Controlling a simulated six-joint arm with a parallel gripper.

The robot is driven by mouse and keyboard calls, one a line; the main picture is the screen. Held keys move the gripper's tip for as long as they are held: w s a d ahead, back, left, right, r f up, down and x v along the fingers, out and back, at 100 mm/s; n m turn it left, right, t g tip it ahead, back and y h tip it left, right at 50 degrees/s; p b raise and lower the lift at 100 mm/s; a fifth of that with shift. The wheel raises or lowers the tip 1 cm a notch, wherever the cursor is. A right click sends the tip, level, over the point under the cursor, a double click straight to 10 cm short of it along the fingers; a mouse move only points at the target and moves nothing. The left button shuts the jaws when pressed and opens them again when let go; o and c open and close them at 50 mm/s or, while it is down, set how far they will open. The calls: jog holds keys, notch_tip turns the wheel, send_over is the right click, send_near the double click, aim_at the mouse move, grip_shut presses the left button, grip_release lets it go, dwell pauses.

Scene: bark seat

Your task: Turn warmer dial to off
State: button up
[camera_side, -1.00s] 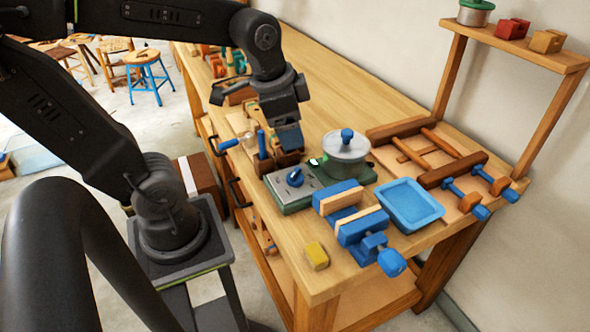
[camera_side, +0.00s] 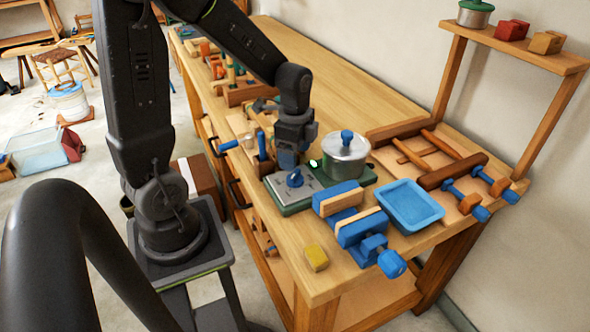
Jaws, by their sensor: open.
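The warmer (camera_side: 297,207) is a green base with a grey control panel near the front edge of the workbench. A blue dial (camera_side: 295,179) stands on the panel, and a small green light (camera_side: 314,163) glows behind it. A silver pot (camera_side: 342,157) with a blue lid knob sits on the warmer's right part. My gripper (camera_side: 288,164) points down just behind the dial, close above the panel. Its jaws are open with nothing seen between them. I cannot tell whether it touches the dial, and the dial's exact pointing direction is too small to read.
A blue vise (camera_side: 350,214) and a blue tray (camera_side: 409,205) stand right of the warmer. A yellow block (camera_side: 316,257) lies near the front corner. A tool holder (camera_side: 263,165) stands just left of my gripper. The bench behind the pot is clear.

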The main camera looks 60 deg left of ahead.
aim_at(295, 173)
jog(key=shift+f, duration=2.8)
jog(key=shift+c, duration=0.3)
jog(key=c, duration=0.9)
jog(key=shift+o, duration=0.2)
